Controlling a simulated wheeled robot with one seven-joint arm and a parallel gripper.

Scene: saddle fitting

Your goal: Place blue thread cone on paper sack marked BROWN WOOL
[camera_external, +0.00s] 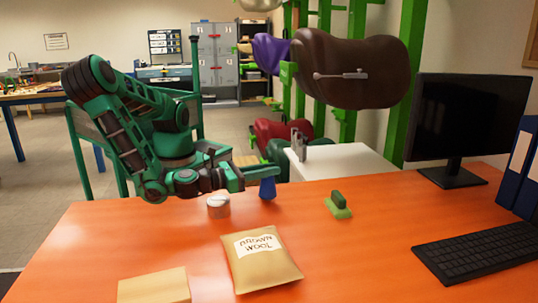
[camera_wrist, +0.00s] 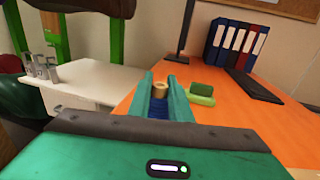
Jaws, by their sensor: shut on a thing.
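The blue thread cone (camera_external: 267,187) is held at the tip of my gripper (camera_external: 255,174), close to the far edge of the orange table. In the wrist view, my gripper (camera_wrist: 165,98) has its two green fingers on either side of the cone (camera_wrist: 158,112), whose tan top shows between the fingertips. I cannot tell whether the cone touches the table. The paper sack marked BROWN WOOL (camera_external: 262,259) lies flat on the table, nearer the external camera than the gripper. Nothing lies on the sack.
A white-topped tin (camera_external: 218,206) stands below my arm. A green brush-like block (camera_external: 338,206) lies right of the cone. A plain tan packet (camera_external: 154,287) is at the front left. A keyboard (camera_external: 474,256) and monitor (camera_external: 470,115) stand at right. A white side table (camera_external: 345,168) is behind.

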